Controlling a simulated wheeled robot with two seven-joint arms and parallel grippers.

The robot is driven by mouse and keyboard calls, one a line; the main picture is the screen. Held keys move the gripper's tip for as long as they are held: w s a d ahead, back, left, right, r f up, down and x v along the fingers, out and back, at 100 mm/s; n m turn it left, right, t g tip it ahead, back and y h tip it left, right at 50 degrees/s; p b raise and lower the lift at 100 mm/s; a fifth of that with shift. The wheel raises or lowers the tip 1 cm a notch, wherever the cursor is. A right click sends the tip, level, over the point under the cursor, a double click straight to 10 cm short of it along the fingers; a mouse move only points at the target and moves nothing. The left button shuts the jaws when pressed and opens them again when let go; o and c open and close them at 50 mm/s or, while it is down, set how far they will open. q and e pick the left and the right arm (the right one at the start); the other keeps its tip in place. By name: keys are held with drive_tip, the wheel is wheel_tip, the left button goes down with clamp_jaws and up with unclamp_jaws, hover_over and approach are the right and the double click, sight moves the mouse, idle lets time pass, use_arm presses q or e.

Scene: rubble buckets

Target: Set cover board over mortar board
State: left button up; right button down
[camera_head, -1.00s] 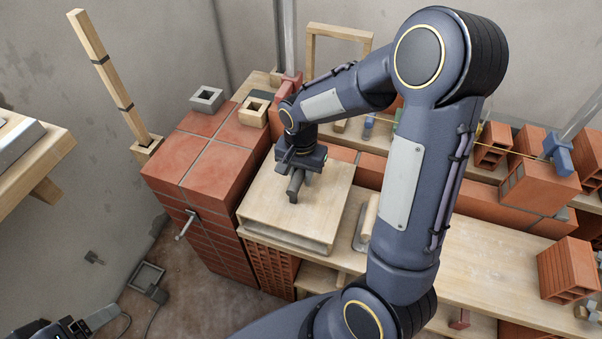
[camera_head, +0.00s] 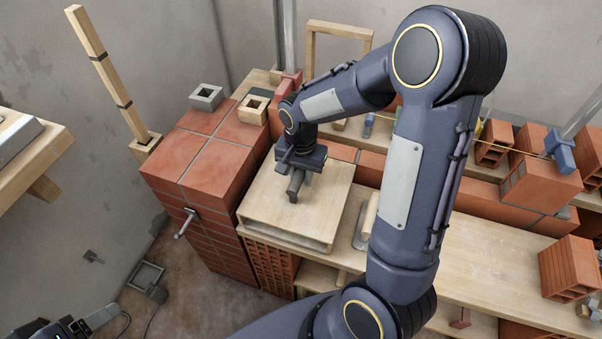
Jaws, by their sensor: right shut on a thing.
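The cover board (camera_head: 265,207) is a pale square wooden board lying flat at the left end of the workbench. A grey edge, seemingly the mortar board (camera_head: 285,240), shows below its front side; the rest is hidden under it. My right gripper (camera_head: 295,190) points down at the middle of the cover board and is shut on its handle, which is mostly hidden by the fingers. A part of my left arm or gripper (camera_head: 78,326) shows at the bottom left corner, too cut off to read its jaws.
A red brick pier (camera_head: 215,170) stands close left of the boards. A trowel or float (camera_head: 368,218) lies just right of them. Hollow bricks (camera_head: 565,268) stand at the right.

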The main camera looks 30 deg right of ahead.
drive_tip(key=shift+f+b, duration=0.3)
drive_tip(key=shift+f, duration=0.05)
drive_tip(key=c, duration=1.1)
unclamp_jaws()
drive_tip(key=shift+r+p, duration=0.8)
drive_tip(key=shift+r, duration=3.15)
drive_tip(key=shift+s+r, duration=0.15)
drive_tip(key=shift+r, duration=0.15)
drive_tip(key=s+a+r+n+t+y+p, duration=0.1)
drive_tip(key=s+r+n+t+p, duration=0.1)
drive_tip(key=s+r+p, duration=0.2)
drive_tip(key=s+a+r+n+t+y+p, duration=0.1)
drive_tip(key=s+a+r+n+p, duration=0.1)
drive_tip(key=s+r, duration=0.5)
drive_tip(key=s+a+r+n+t+y+p, duration=0.1)
drive_tip(key=s+a+r+n+t+p, duration=0.1)
drive_tip(key=s+r+n+p, duration=0.2)
drive_tip(key=shift+s+r+t+y+p, duration=0.2)
drive_tip(key=shift+s+r+p, duration=0.4)
drive_tip(key=shift+r, duration=0.35)
drive_tip(key=shift+s+r+t+y+p, duration=0.1)
drive_tip(key=shift+s+r+y+p, duration=0.2)
drive_tip(key=shift+s+r, duration=0.5)
